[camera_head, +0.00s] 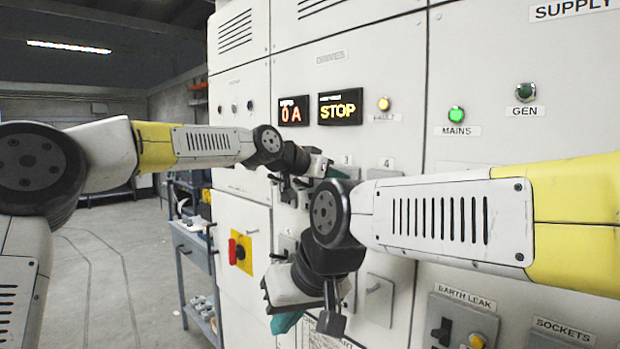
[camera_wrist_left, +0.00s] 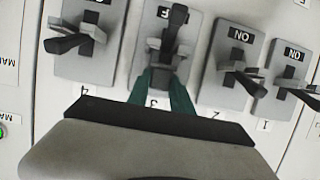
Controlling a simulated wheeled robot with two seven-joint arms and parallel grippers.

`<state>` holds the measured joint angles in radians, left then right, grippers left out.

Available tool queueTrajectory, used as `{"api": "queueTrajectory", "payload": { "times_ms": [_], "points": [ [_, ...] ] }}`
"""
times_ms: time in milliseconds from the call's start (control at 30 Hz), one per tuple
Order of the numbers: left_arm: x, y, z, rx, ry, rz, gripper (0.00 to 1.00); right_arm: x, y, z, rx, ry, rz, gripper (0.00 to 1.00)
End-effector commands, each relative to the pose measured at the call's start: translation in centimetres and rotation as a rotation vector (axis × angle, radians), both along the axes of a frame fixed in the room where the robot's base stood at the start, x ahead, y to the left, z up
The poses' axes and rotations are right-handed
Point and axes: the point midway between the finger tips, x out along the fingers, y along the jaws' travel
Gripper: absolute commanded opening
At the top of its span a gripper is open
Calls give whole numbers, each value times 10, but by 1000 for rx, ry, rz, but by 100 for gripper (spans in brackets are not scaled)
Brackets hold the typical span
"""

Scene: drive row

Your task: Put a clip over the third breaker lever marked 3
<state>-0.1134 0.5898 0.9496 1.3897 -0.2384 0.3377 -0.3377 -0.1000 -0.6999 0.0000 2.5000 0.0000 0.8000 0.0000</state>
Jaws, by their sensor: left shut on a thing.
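In the left wrist view, turned upside down, the third breaker (camera_wrist_left: 188,62) sits above its label 3, with a dark lever (camera_wrist_left: 178,18) over its switch label. The teal fingertips of my left gripper (camera_wrist_left: 163,86) are right in front of it, shut on a small dark grey piece, apparently the clip (camera_wrist_left: 164,57). It overlaps the lever; I cannot tell whether it is seated. In the head view, my left gripper (camera_head: 322,170) is at the cabinet, partly hidden. My right gripper (camera_head: 284,322) hangs lower in front of the cabinet; its opening is hidden.
Breaker 4 (camera_wrist_left: 85,62) is left of breaker 3 in the wrist view; breakers 2 (camera_wrist_left: 222,92) and 1 (camera_wrist_left: 280,105) are right, their levers standing out. My right forearm crosses before the cabinet (camera_head: 490,60). A red-and-yellow switch (camera_head: 240,251) and a trolley (camera_head: 190,245) are at left.

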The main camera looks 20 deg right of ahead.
Motion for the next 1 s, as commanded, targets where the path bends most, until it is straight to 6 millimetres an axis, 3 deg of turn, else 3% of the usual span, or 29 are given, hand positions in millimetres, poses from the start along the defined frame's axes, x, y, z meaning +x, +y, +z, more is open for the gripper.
{"api": "queueTrajectory", "payload": {
  "times_ms": [200, 233, 333, 700, 1000],
  "points": [
    [0, 0, -3, 1, 0, 0, 0, 0, 0, 0, 0, 0, 0, 0],
    [0, 0, -3, 1, 0, 0, 30, 0, 0, 0, 0, 0, 0, 0],
    [0, 0, -2, 1, 0, 0, 48, 0, 0, 0, 0, 0, 0, 0],
    [0, 0, 1, -1, -1, 1, 48, 0, 0, 0, 0, 0, 0, 0],
    [-14, 41, 16, 1, -2, 5, 48, 0, 0, 0, 0, 0, 0, 0]
  ]
}}
